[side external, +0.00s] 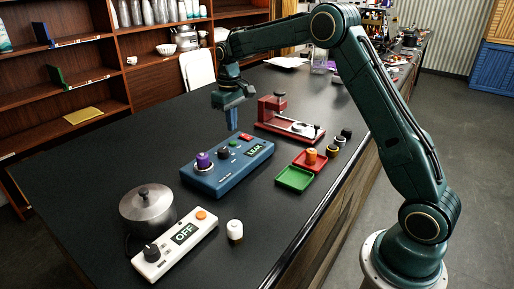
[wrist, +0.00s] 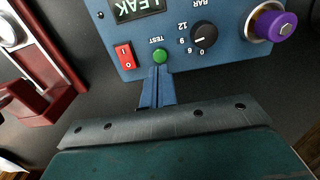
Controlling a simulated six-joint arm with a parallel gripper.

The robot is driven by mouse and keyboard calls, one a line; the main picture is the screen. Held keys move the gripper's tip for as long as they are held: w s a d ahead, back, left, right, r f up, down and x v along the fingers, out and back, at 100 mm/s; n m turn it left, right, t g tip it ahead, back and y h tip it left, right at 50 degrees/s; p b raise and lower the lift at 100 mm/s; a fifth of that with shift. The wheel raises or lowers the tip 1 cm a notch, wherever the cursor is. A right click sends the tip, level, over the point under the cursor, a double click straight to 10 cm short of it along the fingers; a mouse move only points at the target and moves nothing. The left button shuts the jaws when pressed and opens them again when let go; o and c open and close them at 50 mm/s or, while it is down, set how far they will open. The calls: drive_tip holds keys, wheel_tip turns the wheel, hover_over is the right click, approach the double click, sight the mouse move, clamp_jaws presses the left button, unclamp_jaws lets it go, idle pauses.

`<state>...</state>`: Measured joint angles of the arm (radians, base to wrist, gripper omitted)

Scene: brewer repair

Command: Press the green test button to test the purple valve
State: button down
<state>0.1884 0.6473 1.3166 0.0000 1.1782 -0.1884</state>
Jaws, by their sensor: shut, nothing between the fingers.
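The blue tester box (side external: 208,178) sits on the dark counter. The purple valve (side external: 203,160) stands on its left part in the side view and at the top right in the wrist view (wrist: 274,21). The green test button (wrist: 160,56) is beside the "TEST" label, between the red rocker switch (wrist: 125,56) and the black bar knob (wrist: 204,36). The display (wrist: 138,8) reads "LEAK". My gripper (wrist: 159,70) is shut and empty, its tips just short of the green button in the wrist view. In the side view my gripper (side external: 232,127) points down above the box; the exact gap is unclear.
A red press stand (side external: 275,108) is behind the box. A green tray (side external: 294,178) and a red tray (side external: 322,165) with an orange part lie to the right. A white unit (side external: 172,249) showing "OFF" and a metal pot (side external: 147,206) stand in front.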

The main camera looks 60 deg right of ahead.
sight(234, 143)
drive_tip(key=shift+r, duration=2.9)
drive_tip(key=s+a+r+t, duration=0.1)
drive_tip(key=s+a+r, duration=0.3)
drive_tip(key=s, duration=0.5)
drive_tip(key=s+a+r+t, duration=0.2)
drive_tip(key=s+a+r, duration=0.1)
drive_tip(key=s+r, duration=0.4)
drive_tip(key=s+a+f+t, duration=0.1)
drive_tip(key=s+f, duration=0.2)
drive_tip(key=s, duration=0.7)
drive_tip(key=s+a+f+t, duration=0.1)
drive_tip(key=s+a+f, duration=0.1)
drive_tip(key=s, duration=0.7)
drive_tip(key=shift+s+f+t, duration=0.3)
drive_tip(key=shift+s+f, duration=0.05)
drive_tip(key=shift+f, duration=0.4)
drive_tip(key=shift+a, duration=0.1)
